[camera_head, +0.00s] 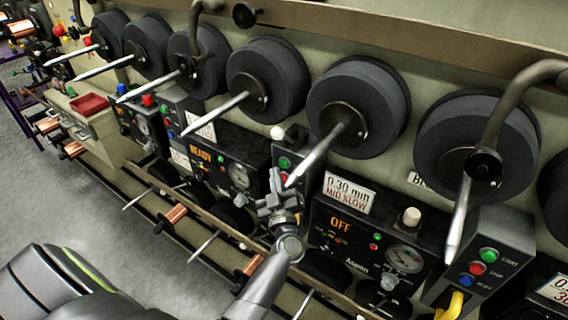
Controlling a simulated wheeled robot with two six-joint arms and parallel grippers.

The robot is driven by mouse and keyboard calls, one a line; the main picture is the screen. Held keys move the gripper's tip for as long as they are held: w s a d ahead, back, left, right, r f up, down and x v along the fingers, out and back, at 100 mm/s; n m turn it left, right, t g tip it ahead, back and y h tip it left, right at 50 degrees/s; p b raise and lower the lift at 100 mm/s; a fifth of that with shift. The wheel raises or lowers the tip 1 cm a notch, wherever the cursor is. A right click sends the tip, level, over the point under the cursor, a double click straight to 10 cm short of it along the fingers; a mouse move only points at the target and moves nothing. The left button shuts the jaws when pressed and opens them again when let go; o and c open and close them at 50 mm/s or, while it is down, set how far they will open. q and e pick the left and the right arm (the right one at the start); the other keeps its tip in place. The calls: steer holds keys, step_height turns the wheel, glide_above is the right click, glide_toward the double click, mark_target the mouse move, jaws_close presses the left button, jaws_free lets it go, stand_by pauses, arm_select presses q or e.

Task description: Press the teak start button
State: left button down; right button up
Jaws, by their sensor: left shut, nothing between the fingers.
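My left gripper (275,185) is shut and empty, in the middle of the view. It is in front of a dark button box (295,147) with a green button (284,162) and a red button (283,178). The gripper tip is just below and left of the red button; contact cannot be told. The gripper covers the lower part of that box. I can read no teak label. Left of the box is a black unit (215,150) with a lit READY display. My right gripper is not in view.
Large dark spools (268,80) with pale rods sticking out line the wall above. Right of the gripper stands a unit marked Aspen (345,245), showing OFF. Another box has green START (488,255), red STOP and blue RESET buttons. Open floor (60,200) lies at left.

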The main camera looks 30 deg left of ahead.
arm_select(q)
steer(key=shift+w, duration=0.15)
stand_by(0.4)
steer(key=shift+w, duration=0.3)
